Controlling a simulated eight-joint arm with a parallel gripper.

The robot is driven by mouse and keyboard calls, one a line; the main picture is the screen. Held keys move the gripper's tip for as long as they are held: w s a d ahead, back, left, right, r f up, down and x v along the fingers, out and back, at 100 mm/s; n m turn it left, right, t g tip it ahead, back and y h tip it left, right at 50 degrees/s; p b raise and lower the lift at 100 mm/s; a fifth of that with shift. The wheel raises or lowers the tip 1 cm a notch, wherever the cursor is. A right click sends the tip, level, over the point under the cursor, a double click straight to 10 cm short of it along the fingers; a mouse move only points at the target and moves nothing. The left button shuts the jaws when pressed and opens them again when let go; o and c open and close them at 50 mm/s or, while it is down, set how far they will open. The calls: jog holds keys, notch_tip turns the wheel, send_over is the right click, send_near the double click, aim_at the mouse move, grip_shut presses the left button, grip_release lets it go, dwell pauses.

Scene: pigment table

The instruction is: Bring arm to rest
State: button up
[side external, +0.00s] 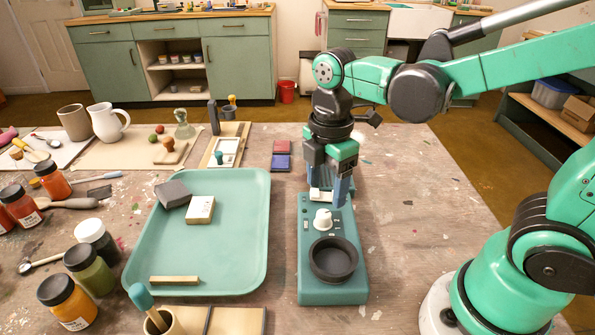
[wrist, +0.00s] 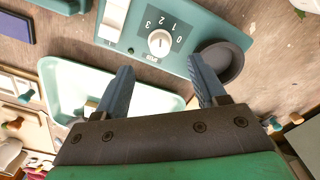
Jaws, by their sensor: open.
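My gripper (side external: 328,190) hangs from the green arm, pointing down, over the back part of a teal device (side external: 333,289) with a white dial (side external: 322,219) and a dark round bowl (side external: 333,259). In the wrist view, the two blue-grey fingers of my gripper (wrist: 158,85) are spread apart with nothing between them. The dial (wrist: 159,42), marked with numbers, lies beyond the fingertips. A white switch (wrist: 114,18) shows on the device next to the left finger. Whether a finger touches the device cannot be told.
A teal tray (side external: 258,235) left of the device holds a grey block (side external: 173,194), a white block (side external: 200,210) and a brass-coloured bar (side external: 174,280). Several paint jars (side external: 89,269) stand at the left. Red and blue squares (side external: 281,162) lie behind the device. The table's right side is mostly clear.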

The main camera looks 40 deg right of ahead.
jog(key=m, duration=0.1)
jog(key=m+t, duration=0.1)
jog(key=m, duration=0.1)
jog(key=shift+s+d+r+m+t, duration=0.1)
jog(key=shift+d+r+m+t, duration=0.2)
jog(key=shift+r, duration=0.05)
jog(key=m+t, duration=0.2)
jog(key=m, duration=0.2)
jog(key=d+r+m+t, duration=0.1)
jog(key=m, duration=0.3)
jog(key=r+m+t, duration=0.1)
jog(key=m+t, duration=0.1)
jog(key=m, duration=0.2)
jog(key=shift+d+t, duration=0.3)
jog(key=shift+d, duration=0.05)
